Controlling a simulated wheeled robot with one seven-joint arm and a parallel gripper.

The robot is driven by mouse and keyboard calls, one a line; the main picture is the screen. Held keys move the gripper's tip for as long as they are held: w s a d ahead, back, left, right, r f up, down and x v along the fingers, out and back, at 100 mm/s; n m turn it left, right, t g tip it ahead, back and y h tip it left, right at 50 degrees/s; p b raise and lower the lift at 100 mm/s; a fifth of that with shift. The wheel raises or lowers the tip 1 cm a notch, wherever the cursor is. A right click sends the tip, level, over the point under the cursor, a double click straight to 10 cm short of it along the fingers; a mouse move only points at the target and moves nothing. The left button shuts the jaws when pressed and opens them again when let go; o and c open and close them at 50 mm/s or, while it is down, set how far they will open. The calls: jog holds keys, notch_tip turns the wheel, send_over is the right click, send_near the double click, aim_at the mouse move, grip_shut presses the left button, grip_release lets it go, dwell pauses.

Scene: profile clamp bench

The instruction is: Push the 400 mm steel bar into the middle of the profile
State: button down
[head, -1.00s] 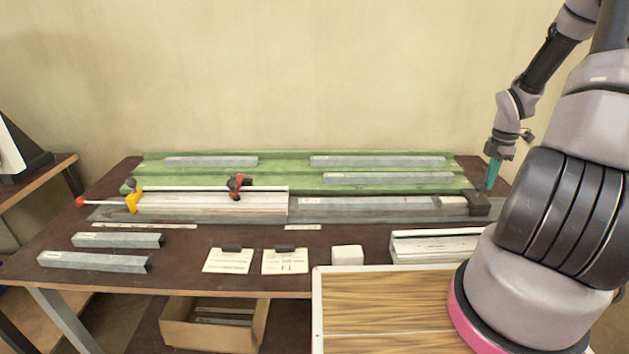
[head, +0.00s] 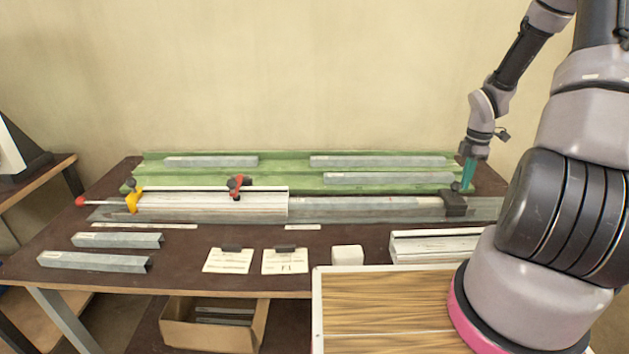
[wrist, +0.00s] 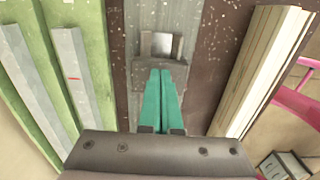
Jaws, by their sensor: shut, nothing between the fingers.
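The white profile (head: 215,201) lies along the left part of the grey rail, with a yellow clamp and a red-tipped rod at its left end. A grey steel bar (head: 350,202) lies in line with it on the rail; its left end meets the profile's right end, and any part inside is hidden. A paler short piece (head: 424,203) is at the bar's right end, against a dark sliding block (head: 454,203). My gripper (head: 466,187), with teal fingers, is shut and empty at the block. In the wrist view the fingertips (wrist: 162,72) are at the block (wrist: 143,46); contact is unclear.
Several grey bars lie on the green rack (head: 290,181) behind the rail. Two bars (head: 95,261) lie at the front left. Cards (head: 285,261), a white block (head: 347,255) and a pale profile (head: 430,246) sit in front. The rail's right end (head: 487,208) is bare.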

jog(key=shift+a, duration=19.95)
jog(key=shift+w+a, duration=0.1)
jog(key=shift+a, duration=0.45)
jog(key=shift+d+r, duration=0.1)
jog(key=shift+d, duration=0.65)
notch_tip(320, 180, up, 7)
